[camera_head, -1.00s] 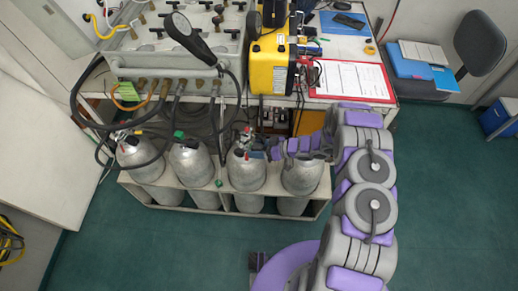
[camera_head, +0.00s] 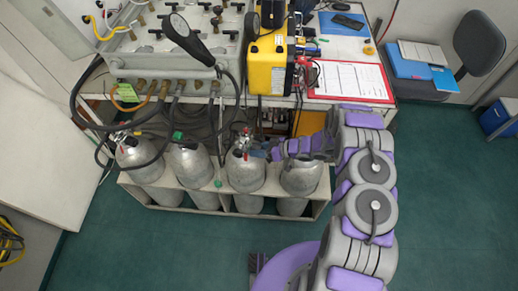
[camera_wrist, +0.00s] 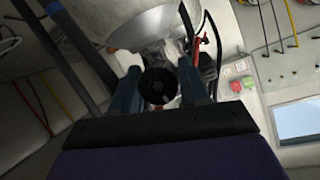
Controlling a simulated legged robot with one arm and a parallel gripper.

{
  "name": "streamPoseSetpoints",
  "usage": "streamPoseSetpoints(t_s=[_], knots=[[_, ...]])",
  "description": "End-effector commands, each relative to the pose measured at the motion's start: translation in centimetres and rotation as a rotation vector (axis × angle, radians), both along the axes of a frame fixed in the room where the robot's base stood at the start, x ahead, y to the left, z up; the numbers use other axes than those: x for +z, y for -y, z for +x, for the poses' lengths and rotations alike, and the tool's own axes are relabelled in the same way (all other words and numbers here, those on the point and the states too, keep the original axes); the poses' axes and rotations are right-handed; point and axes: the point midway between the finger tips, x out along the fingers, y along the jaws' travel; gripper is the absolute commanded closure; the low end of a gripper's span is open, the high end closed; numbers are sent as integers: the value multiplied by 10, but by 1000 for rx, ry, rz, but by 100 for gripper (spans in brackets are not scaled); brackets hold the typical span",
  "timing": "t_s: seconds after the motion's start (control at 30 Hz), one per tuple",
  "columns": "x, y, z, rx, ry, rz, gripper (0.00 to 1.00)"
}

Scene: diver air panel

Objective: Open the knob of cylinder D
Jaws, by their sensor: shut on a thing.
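Four silver cylinders stand in a row in a rack; no letters are readable on them, so I cannot tell which is D. My gripper (camera_head: 260,153) reaches in from the right, past the top of the rightmost cylinder (camera_head: 301,178), to the valve side of the third cylinder from the left (camera_head: 245,174). In the wrist view its two blue fingers (camera_wrist: 165,88) are shut on a round black knob (camera_wrist: 158,86), one on each side. A grey cylinder shoulder (camera_wrist: 115,22) shows just beyond. My arm hides the rightmost cylinder's valve.
The low rack (camera_head: 160,193) holds the cylinders. Black hoses (camera_head: 85,118) loop over the left ones. The panel bench stands behind, with a yellow case (camera_head: 268,70) and a red clipboard (camera_head: 350,80). Green floor (camera_head: 120,250) in front is clear.

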Motion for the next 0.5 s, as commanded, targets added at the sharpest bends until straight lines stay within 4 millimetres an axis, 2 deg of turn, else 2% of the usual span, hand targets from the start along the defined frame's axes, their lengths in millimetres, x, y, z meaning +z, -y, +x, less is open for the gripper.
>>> streamPoseSetpoints(t_s=[0.17,0.5], knots=[[3,0,2,-4,32,-4,86],[5,0,1,-5,269,-68,86]])
